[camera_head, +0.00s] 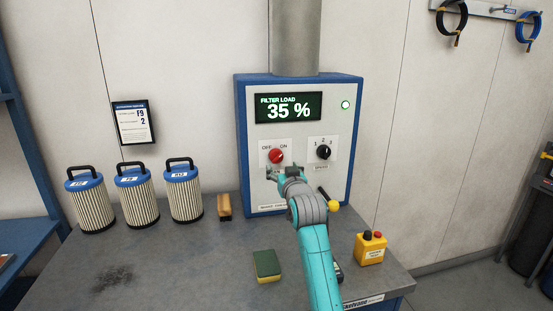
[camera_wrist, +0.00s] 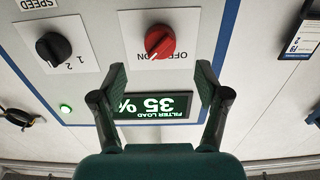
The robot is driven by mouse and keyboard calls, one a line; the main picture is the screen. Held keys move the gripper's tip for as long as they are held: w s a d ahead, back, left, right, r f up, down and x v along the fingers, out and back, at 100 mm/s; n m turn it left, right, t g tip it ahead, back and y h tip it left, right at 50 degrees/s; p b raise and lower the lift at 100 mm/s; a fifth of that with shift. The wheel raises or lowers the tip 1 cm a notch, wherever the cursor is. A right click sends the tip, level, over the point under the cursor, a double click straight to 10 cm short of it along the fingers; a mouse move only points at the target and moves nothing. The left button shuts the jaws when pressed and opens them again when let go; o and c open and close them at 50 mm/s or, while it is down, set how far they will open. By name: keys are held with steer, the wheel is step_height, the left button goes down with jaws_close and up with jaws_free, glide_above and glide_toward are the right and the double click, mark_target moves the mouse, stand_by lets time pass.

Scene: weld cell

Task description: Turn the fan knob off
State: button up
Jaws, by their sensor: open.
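The red OFF/ON knob (camera_head: 276,156) sits on the front panel of the blue-framed control box (camera_head: 239,130), left of the black speed knob (camera_head: 323,152). The wrist view is upside down and shows the red knob (camera_wrist: 160,41) near the top, with its ridge slanted, apparently toward ON. My gripper (camera_head: 272,172) is just below the red knob in the head view. Its two fingers are spread and empty in the wrist view (camera_wrist: 160,78); the knob lies beyond the gap between them, and I cannot tell any contact. The black knob (camera_wrist: 54,46) is outside the fingers.
The display (camera_head: 288,108) reads FILTER LOAD 35 %, beside a lit green lamp (camera_head: 345,104). A yellow-knobbed lever (camera_head: 333,206) sticks out right of my arm. Several filter cartridges (camera_head: 138,201), a sponge (camera_head: 267,266) and a yellow button box (camera_head: 371,248) stand on the bench (camera_head: 190,265).

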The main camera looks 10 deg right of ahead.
mark_target(278, 159)
steer(key=w, duration=0.8)
steer(key=c, duration=1.2)
